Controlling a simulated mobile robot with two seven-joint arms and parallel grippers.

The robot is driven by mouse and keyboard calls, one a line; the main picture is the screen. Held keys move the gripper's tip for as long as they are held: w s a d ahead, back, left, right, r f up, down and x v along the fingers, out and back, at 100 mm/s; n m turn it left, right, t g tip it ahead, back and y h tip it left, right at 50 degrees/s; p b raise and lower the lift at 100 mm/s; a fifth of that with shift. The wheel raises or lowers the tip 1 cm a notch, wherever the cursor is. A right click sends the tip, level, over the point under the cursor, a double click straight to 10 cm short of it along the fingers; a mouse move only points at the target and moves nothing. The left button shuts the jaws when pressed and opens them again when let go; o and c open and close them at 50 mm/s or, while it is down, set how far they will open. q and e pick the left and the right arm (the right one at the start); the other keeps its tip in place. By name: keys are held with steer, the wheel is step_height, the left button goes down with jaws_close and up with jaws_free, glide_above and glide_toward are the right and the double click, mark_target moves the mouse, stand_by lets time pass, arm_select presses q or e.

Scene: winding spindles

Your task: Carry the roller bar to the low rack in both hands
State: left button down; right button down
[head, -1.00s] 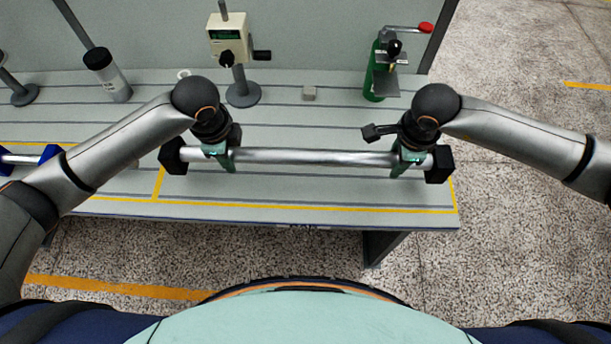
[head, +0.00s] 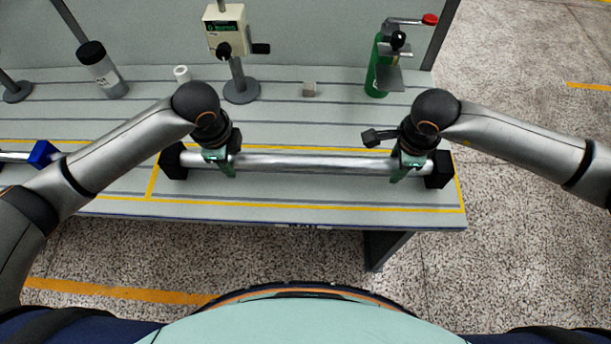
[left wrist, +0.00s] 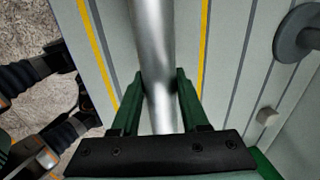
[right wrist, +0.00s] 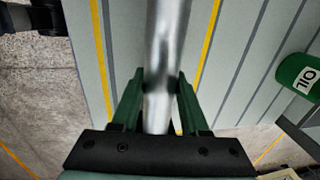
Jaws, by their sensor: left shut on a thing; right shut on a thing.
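The roller bar (head: 310,162) is a shiny metal bar with a black block at each end, lying level across the head view over the grey bench. My left gripper (head: 219,163) is shut on it near its left end, and my right gripper (head: 405,168) near its right end. The bar runs between the green fingers in the left wrist view (left wrist: 155,60) and in the right wrist view (right wrist: 162,60). Whether the black blocks touch the bench cannot be told. I cannot make out the low rack for certain.
A yellow-lined area marks the bench (head: 300,190). Behind stand a black-capped bottle (head: 103,72), a white ring (head: 182,74), a crank device (head: 229,35), a small grey block (head: 309,89) and a green oil can (head: 380,75). A blue bracket (head: 42,153) sits at left.

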arm_select(q)
steer(key=shift+f+b, duration=0.6)
steer(key=shift+f, duration=0.05)
arm_select(e)
steer(key=shift+f, duration=0.65)
arm_select(q)
steer(key=shift+c, duration=2.1)
jaws_free()
arm_select(e)
steer(key=shift+c, duration=2.1)
jaws_free()
steer(key=shift+r, duration=0.2)
arm_select(q)
step_height(320, 180, up, 12)
steer(key=s, duration=0.2)
arm_select(e)
step_height(320, 180, up, 12)
steer(key=s, duration=0.2)
steer(key=shift+f, duration=0.2)
arm_select(q)
steer(key=shift+f, duration=0.1)
arm_select(e)
steer(key=shift+f, duration=0.1)
